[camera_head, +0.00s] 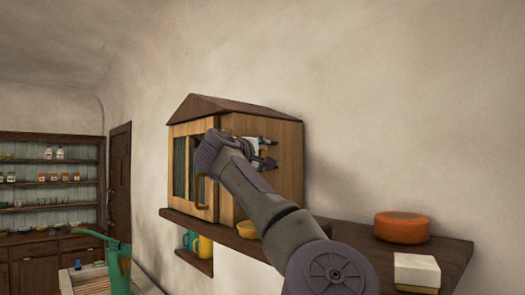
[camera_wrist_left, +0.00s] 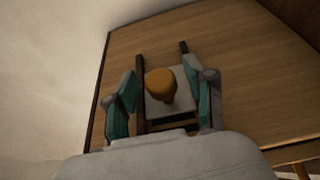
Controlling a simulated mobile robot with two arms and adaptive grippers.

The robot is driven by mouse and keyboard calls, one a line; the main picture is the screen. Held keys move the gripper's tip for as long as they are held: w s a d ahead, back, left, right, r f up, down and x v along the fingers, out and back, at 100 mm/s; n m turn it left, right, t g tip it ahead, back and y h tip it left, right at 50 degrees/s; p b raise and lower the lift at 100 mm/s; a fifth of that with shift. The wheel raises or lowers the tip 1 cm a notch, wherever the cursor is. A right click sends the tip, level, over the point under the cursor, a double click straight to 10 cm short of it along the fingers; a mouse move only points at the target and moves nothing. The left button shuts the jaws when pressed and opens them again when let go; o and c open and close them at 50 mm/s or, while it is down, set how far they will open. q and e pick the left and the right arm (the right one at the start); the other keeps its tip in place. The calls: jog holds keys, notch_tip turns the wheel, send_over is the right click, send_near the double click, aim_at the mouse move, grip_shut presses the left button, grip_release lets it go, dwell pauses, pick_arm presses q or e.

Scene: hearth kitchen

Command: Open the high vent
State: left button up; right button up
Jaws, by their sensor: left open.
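A wooden house-shaped cabinet (camera_head: 285,165) with a dark pitched roof stands on a high wall shelf. In the left wrist view, a pale sliding panel (camera_wrist_left: 182,104), seemingly the vent, sits between two dark upright rails on a wooden face. A yellow-orange knob (camera_wrist_left: 160,84) sticks out from it. My left gripper (camera_head: 268,153) is at the cabinet's right side face and partly covers the panel in the head view. In the wrist view its teal-padded fingers (camera_wrist_left: 165,100) are open, one on each side of the knob. I cannot tell whether they touch it. My right gripper is not in view.
The dark wall shelf (camera_head: 440,252) carries a round orange box (camera_head: 401,227), a white box (camera_head: 417,272) and a yellow bowl (camera_head: 247,229). Teal and yellow mugs stand on a lower shelf (camera_head: 193,262). The cabinet's slatted front door (camera_head: 203,192) has a curved handle. The wall above is bare.

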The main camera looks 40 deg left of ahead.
pick_arm(q)
jog(key=shift+w+f, duration=0.1)
grip_shut()
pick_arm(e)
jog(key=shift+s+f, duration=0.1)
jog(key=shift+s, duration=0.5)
pick_arm(q)
jog(key=w, duration=0.3)
jog(key=shift+w+d, duration=0.1)
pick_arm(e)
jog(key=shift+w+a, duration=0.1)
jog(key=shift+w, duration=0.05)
pick_arm(q)
jog(key=shift+c, duration=1.2)
grip_release()
jog(key=shift+o, duration=1.2)
jog(key=shift+w, duration=0.15)
